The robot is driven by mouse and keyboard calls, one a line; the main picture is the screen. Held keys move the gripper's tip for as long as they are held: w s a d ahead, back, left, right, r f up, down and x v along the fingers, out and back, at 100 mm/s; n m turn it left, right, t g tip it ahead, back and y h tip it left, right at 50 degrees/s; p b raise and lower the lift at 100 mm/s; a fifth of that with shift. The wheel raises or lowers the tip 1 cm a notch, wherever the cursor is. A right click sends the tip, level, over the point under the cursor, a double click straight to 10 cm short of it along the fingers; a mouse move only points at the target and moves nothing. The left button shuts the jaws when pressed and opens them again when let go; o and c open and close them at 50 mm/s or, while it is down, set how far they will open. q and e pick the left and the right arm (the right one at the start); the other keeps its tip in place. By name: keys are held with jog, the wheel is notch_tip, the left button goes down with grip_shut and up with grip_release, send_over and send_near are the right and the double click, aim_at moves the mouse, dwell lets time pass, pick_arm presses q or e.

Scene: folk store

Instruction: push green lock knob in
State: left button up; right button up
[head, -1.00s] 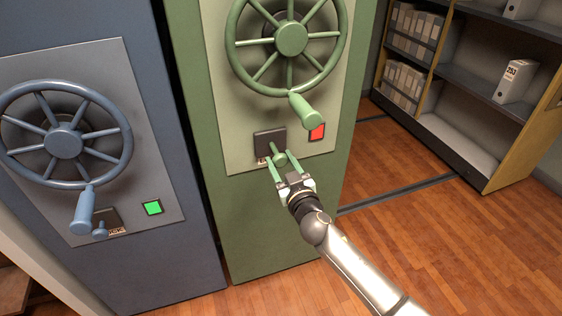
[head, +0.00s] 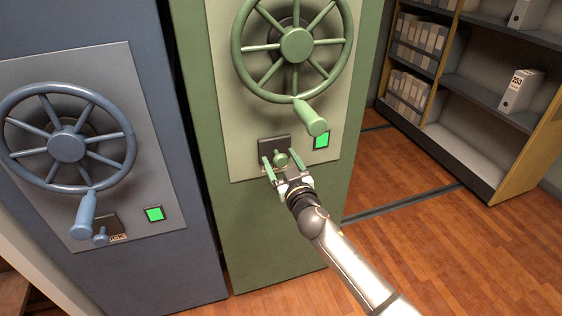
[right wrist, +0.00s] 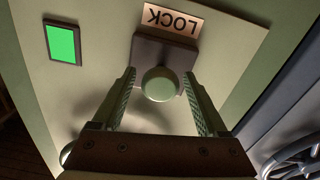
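The green lock knob (head: 281,158) sits on a dark plate (head: 274,144) low on the green cabinet's panel. In the right wrist view the round knob (right wrist: 161,84) is below the LOCK label (right wrist: 173,20). My right gripper (head: 278,162) is open, with one finger on each side of the knob. In the wrist view gaps show between the knob and both fingers (right wrist: 160,102). The indicator (head: 321,140) beside the plate is lit green, and it is green in the wrist view (right wrist: 63,44) too. My left gripper is not in view.
The green handwheel (head: 297,45) and its crank handle (head: 311,118) are just above my right gripper. A blue cabinet (head: 166,270) with its own wheel, knob and green indicator stands to the left. Shelves with binders (head: 519,91) are at the right, with open wooden floor before them.

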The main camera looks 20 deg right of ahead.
aim_at(282, 163)
jog(key=shift+o, duration=0.2)
jog(key=shift+s, duration=0.15)
jog(key=shift+s, duration=0.3)
jog(key=s+p, duration=0.1)
jog(key=s, duration=0.3)
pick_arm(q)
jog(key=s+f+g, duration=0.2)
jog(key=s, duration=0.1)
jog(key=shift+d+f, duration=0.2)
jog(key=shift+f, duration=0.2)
pick_arm(e)
jog(key=s, duration=0.7)
jog(key=shift+s+d, duration=0.2)
jog(key=shift+s, duration=0.15)
jog(key=s+a+f+g+y, duration=0.35)
jog(key=s+f+g, duration=0.55)
jog(key=s+f, duration=1.25)
pick_arm(q)
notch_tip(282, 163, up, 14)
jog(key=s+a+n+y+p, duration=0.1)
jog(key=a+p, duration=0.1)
jog(key=p, duration=1.7)
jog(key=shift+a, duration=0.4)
pick_arm(e)
notch_tip(282, 163, up, 16)
jog(key=s+d+h, duration=0.1)
jog(key=s, duration=0.1)
jog(key=shift+s+d+f+h, duration=0.15)
jog(key=shift+s+d+h, duration=0.1)
jog(key=shift+d+h, duration=0.1)
